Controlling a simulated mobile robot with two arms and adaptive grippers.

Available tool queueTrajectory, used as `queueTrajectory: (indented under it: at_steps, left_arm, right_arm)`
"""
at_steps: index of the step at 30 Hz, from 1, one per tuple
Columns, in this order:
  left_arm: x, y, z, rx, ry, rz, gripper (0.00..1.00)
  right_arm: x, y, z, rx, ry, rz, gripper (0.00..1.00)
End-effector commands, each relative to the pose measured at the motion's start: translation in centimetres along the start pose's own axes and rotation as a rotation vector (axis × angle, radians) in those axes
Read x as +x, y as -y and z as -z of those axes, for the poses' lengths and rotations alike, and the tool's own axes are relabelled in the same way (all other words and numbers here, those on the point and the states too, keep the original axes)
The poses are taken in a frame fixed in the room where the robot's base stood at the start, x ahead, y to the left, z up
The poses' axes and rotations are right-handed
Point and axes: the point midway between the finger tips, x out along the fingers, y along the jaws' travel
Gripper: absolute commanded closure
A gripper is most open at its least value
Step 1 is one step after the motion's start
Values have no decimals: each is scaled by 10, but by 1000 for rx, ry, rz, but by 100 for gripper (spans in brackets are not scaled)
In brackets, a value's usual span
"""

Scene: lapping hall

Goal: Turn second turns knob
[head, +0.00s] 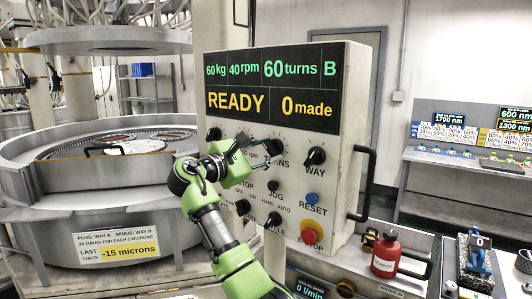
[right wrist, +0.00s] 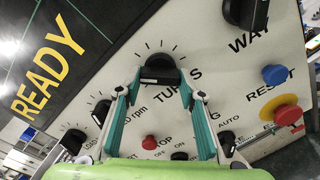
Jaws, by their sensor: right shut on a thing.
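The black TURNS knob (head: 273,147) is on the white control panel (head: 345,110), in the row below the display. In the right wrist view the knob (right wrist: 160,70) lies between my right gripper's fingertips (right wrist: 161,86), above the lettering TURNS. My right gripper (head: 257,149) is shut on this knob and partly covers it in the head view. The display (head: 272,88) reads 60 kg, 40 rpm, 60 turns, B, READY and 0 made. My left gripper is not in view.
The WAY knob (head: 316,156) is to the right of the TURNS knob. The blue RESET button (head: 312,199) and red stop button (head: 311,232) are lower down. A black handle (head: 368,183) sticks out at the panel's right edge. A red bottle (head: 386,254) stands beside the panel.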

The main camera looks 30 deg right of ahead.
Motion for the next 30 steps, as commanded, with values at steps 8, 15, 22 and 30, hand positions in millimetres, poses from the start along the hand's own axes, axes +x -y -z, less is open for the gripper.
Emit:
queueTrajectory:
  at_steps: [8, 15, 22, 30]
  left_arm:
    - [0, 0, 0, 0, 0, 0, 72]
    - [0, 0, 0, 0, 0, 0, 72]
    - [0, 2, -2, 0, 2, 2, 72]
    - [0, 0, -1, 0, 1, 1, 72]
  right_arm:
    - [0, -1, -1, 1, 2, -1, 86]
    - [0, 0, -1, 0, 2, -1, 47]
    - [-2, 0, 0, -1, 1, -1, 47]
    - [-40, 0, 1, -1, -2, -3, 47]
